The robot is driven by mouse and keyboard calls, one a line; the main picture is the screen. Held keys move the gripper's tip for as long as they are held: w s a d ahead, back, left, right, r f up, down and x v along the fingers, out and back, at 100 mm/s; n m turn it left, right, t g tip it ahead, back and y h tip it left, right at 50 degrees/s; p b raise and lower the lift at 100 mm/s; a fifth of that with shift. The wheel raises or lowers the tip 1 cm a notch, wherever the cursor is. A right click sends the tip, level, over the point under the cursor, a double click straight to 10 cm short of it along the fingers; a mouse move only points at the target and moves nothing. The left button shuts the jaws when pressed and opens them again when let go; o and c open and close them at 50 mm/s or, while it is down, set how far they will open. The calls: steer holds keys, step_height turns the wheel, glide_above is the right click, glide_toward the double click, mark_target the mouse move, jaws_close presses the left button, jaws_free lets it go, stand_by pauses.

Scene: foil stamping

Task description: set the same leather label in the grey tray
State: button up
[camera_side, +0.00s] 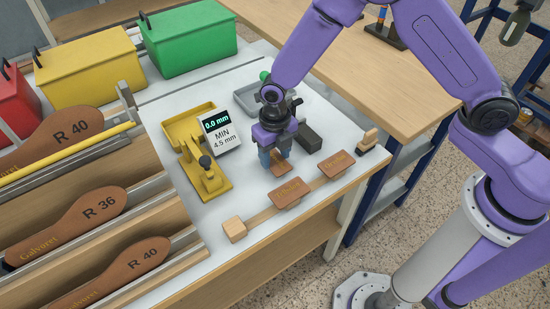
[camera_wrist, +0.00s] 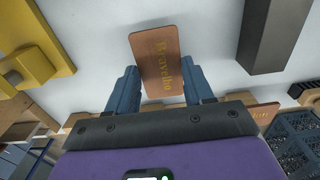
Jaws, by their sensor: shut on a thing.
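My gripper (camera_side: 273,160) points down over the white bench top and is shut on a brown leather label (camera_side: 281,168). In the wrist view the label (camera_wrist: 156,62) sits between the blue fingers (camera_wrist: 158,84) and sticks out past their tips. Gold lettering, seemingly "Bravello", runs along it. I cannot tell whether it touches the bench. The grey tray (camera_side: 247,90) is behind my gripper in the side view, partly hidden by my arm. I cannot make out its inside.
Two more brown labels (camera_side: 290,193) (camera_side: 337,164) lie on a wooden strip in front. A dark grey block (camera_side: 308,137) stands right of my gripper.

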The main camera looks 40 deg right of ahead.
steer(key=s+d+r, duration=0.7)
steer(key=s+r, duration=0.4)
steer(key=s, duration=0.1)
steer(key=w+d+f+m, duration=0.1)
steer(key=w+d+m, duration=0.35)
steer(key=m, duration=0.75)
steer(key=w+d+m, duration=0.1)
steer(key=d+m, duration=0.6)
steer(key=m, duration=0.5)
steer(key=w+d+f+m, duration=0.1)
steer(key=w+d+m, duration=0.3)
steer(key=m, duration=0.8)
steer(key=w+d+f+m, duration=0.1)
steer(key=w+d+m, duration=0.2)
steer(key=w+m, duration=0.3)
steer(key=w+d+f+m, duration=0.1)
steer(key=w+d+m, duration=0.3)
steer(key=w, duration=0.6)
steer(key=w+d+f+m, duration=0.1)
steer(key=w+d+m, duration=0.3)
steer(key=w+m, duration=0.3)
steer(key=shift+w+d+f+m, duration=0.1)
steer(key=shift+w+f+m, duration=0.3)
steer(key=shift+w, duration=0.1)
steer(key=a, duration=1.7)
steer(key=shift+a+f, duration=0.4)
step_height(320, 180, down, 2)
steer(key=shift+f, duration=0.35)
